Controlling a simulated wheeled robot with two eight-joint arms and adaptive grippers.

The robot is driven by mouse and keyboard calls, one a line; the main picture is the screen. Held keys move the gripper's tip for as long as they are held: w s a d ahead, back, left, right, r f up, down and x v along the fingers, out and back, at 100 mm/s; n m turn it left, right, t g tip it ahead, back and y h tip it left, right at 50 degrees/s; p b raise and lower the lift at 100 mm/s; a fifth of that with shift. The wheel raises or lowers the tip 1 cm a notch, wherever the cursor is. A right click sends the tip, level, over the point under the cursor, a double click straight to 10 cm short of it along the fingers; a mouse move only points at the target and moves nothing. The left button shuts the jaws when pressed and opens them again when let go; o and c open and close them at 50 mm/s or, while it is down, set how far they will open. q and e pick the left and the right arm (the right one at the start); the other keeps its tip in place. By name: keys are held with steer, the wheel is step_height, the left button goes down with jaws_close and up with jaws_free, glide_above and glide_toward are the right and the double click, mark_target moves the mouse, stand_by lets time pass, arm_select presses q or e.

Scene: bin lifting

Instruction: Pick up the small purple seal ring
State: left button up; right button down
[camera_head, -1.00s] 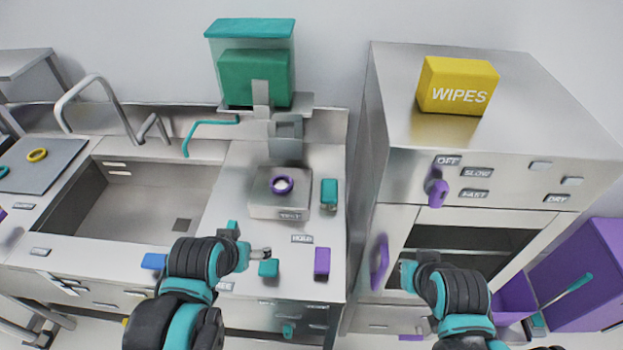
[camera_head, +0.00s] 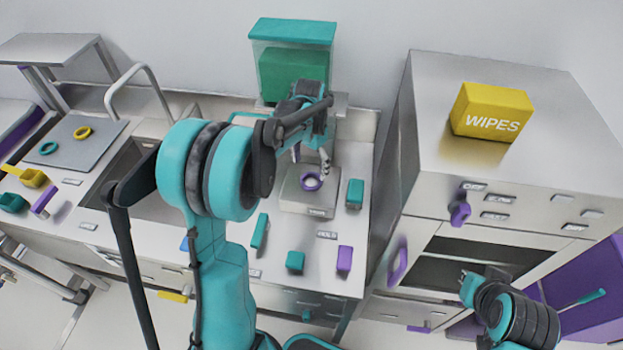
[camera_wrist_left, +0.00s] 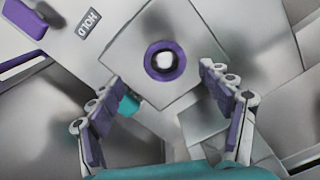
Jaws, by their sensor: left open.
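The small purple seal ring (camera_head: 312,189) lies flat on the square metal block (camera_head: 296,200) on the counter. In the left wrist view the ring (camera_wrist_left: 165,77) circles a bright round centre, with bare block top around it. My left gripper (camera_head: 311,158) is over the block, just behind and above the ring in the head view. In its wrist view the two purple-padded fingers (camera_wrist_left: 158,80) are wide apart, one on each side below the ring, with nothing between them. My right gripper (camera_head: 469,282) is in front of the oven-like cabinet; its jaw state is unclear.
A teal block (camera_head: 355,193) stands right of the metal block. Teal (camera_head: 295,262) and purple (camera_head: 344,259) blocks sit in front. A teal-lidded dispenser (camera_head: 292,34) stands behind. A tall metal cabinet (camera_head: 430,130) rises to the right. Yellow (camera_head: 83,132) and teal rings lie far left.

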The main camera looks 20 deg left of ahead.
mark_target(310, 182)
arm_select(q)
step_height(310, 182, down, 2)
steer(key=shift+f, duration=0.1)
steer(key=f, duration=0.1)
steer(key=f+b, duration=0.1)
steer(key=f, duration=0.3)
steer(key=shift+w+a+f+b, duration=0.1)
steer(key=shift+w+a+b, duration=0.1)
steer(key=shift+w+b, duration=0.15)
steer(key=shift+s, duration=0.1)
steer(key=shift+c, duration=1.3)
steer(key=c, duration=0.8)
